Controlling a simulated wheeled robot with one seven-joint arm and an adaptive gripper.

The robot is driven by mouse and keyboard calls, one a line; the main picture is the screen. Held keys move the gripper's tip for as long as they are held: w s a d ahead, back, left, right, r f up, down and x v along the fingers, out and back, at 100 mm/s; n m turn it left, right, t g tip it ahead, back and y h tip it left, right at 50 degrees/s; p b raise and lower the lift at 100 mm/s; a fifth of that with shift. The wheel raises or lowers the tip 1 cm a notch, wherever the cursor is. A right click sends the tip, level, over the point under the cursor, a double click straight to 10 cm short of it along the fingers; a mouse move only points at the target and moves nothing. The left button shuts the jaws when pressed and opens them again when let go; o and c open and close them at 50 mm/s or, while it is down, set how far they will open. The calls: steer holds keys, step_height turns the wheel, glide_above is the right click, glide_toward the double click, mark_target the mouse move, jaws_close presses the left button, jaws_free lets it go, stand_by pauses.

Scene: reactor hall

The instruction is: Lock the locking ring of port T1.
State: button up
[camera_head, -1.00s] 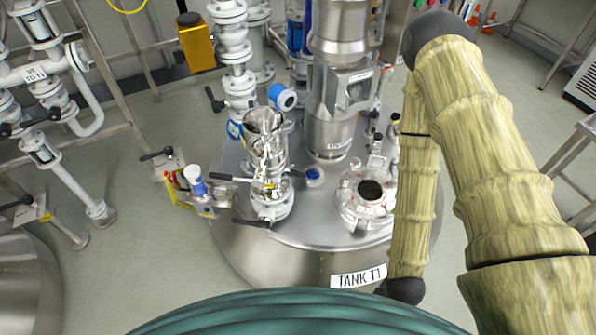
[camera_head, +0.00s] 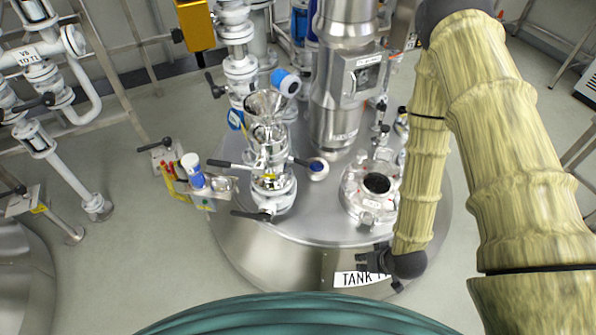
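The steel tank labelled TANK T1 (camera_head: 250,262) stands in the middle of the camera_head view. On its lid at the right is a round pale port fitting (camera_head: 356,204) with a dark round opening and small clamp-like parts around its rim. I take it as port T1. Its ring is too small to tell locked from unlocked. My gripper (camera_head: 368,262) is black and points left, at the front of the tank beside its label and below the port. It is apart from the port in the picture. Its fingers are small and dark, so I cannot tell whether they are open.
A tall steel column (camera_head: 338,95) rises behind.

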steer(key=w+a+f+n+t+y+b, duration=0.25)
steer(key=w+b, duration=0.25)
steer(key=w, duration=0.5)
steer(key=n+t+y+b, duration=0.2)
steer(key=n+y+b, duration=0.85)
steer(key=b, duration=1.15)
glide_toward(286, 157)
steer(key=shift+m+y, duration=0.5)
steer(key=shift+m, duration=0.1)
steer(key=w+a, duration=0.1)
steer(key=a, duration=0.1)
steer(key=w+a+f+b, duration=0.1)
steer(key=w+a, duration=0.1)
steer(key=shift+w+a+f, duration=0.15)
steer(key=shift+w+a, duration=0.1)
jaws_close()
